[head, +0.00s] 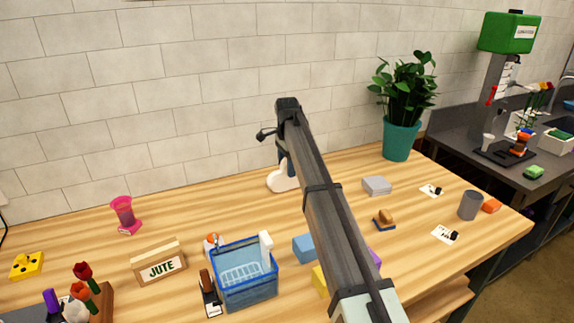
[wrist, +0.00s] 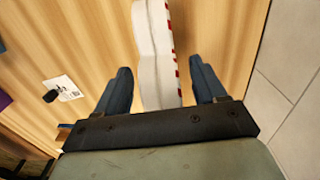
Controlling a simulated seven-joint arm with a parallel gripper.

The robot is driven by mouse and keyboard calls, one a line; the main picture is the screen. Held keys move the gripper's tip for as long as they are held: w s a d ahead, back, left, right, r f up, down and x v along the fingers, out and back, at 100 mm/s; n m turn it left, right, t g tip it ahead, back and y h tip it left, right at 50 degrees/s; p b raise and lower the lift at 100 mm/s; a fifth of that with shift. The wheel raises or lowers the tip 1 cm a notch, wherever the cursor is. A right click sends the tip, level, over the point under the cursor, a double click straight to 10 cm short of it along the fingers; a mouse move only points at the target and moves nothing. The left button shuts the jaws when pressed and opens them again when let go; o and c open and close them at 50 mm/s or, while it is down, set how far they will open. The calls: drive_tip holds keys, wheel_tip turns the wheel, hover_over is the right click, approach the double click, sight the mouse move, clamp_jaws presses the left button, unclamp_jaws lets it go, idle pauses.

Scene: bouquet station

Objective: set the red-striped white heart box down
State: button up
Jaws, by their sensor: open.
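The red-striped white heart box (wrist: 150,50) lies between my two fingers in the wrist view, its red-striped edge on the right side. My gripper (wrist: 163,78) is open, with a visible gap between each finger and the box. In the head view a white shape (head: 281,181), which looks like the box, rests on the wooden table (head: 200,220) near the back wall. My gripper (head: 283,160) is just above it, mostly hidden by my arm. The red stripes cannot be made out in the head view.
A grey block (head: 376,185) and a potted plant (head: 402,115) stand to the right. A blue basket (head: 247,285) and a jute box (head: 158,264) are nearer the front. A pink hourglass-shaped object (head: 124,213) stands at the left. The table between it and the white shape is clear.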

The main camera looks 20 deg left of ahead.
drive_tip(key=shift+r, duration=0.1)
wheel_tip(320, 180, up, 12)
idle(0.6)
idle(0.4)
